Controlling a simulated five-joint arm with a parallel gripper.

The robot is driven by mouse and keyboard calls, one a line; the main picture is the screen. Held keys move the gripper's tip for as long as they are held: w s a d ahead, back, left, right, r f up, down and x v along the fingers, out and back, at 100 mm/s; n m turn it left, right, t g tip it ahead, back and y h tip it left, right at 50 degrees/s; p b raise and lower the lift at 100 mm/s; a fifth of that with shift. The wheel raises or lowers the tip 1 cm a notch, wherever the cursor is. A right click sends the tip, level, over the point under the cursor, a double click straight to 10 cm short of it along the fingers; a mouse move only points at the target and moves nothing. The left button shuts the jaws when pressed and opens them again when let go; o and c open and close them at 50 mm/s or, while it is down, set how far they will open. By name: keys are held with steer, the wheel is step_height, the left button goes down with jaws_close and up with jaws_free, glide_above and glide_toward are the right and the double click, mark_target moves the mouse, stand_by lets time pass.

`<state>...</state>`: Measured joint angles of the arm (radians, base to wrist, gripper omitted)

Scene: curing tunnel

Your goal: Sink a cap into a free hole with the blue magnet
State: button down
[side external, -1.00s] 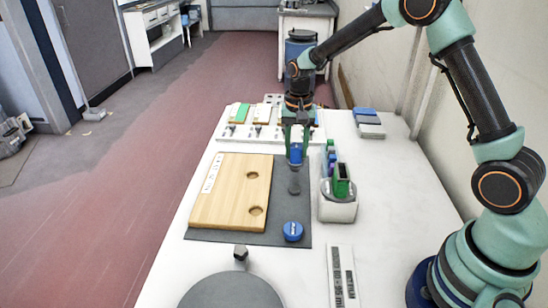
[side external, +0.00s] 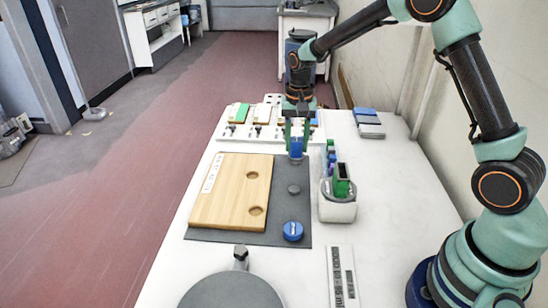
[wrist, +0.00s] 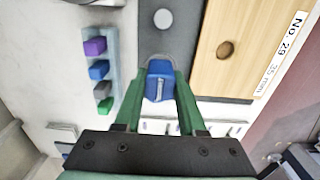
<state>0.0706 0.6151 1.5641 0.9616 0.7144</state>
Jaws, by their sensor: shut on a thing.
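My gripper (side external: 296,134) is shut on the blue magnet (side external: 296,149), which points down over the far end of the dark mat. In the wrist view the magnet (wrist: 159,82) sits between my green fingers (wrist: 156,92). A grey round cap (side external: 294,189) lies on the mat, nearer the camera than the magnet and apart from it. It shows near the top of the wrist view (wrist: 163,18). The wooden board (side external: 222,195) has two visible round holes, an upper one (side external: 252,175) and a lower one (side external: 256,211); both look empty.
A blue round object (side external: 292,231) sits at the mat's near right corner. A grey disc (side external: 231,292) is at the front. A white fixture with coloured plates (side external: 240,114) lies behind the board.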

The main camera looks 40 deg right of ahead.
steer(key=s+a+r+n, duration=0.2)
steer(key=a, duration=0.7)
steer(key=s+a+r+n, duration=0.2)
steer(key=a+n, duration=0.1)
steer(key=a, duration=0.5)
steer(key=shift+m, duration=0.3)
steer(key=shift+s+f, duration=0.15)
steer(key=shift+f, duration=3.15)
steer(key=shift+f, duration=1)
step_height(320, 180, up, 7)
stand_by(1.2)
steer(key=shift+r, duration=0.1)
